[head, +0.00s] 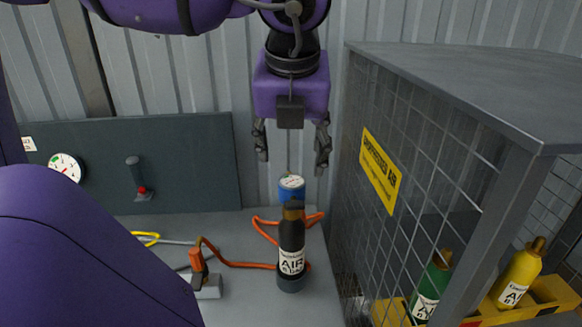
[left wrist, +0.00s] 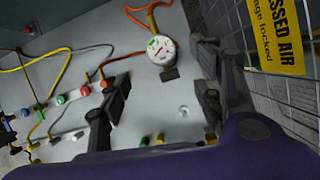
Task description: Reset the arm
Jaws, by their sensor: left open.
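My left arm comes down from the top of the head view. Its gripper (head: 292,158) hangs open and empty, its fingers pointing down. It is in front of the wall and above a blue item with a dial on top (head: 292,187). A black cylinder labelled AIR (head: 291,240) stands upright below the gripper on the grey surface, in front of the blue item. In the left wrist view the two fingers of the left gripper (left wrist: 160,108) are apart with nothing between them. My right gripper is not in view.
A mesh cage (head: 430,150) with a yellow sign (head: 381,170) stands close on the right, holding a green cylinder (head: 430,290) and a yellow cylinder (head: 519,273). A dark panel (head: 195,160) carries a gauge (head: 66,167) and a lever (head: 136,175). An orange hose (head: 240,264) lies on the surface.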

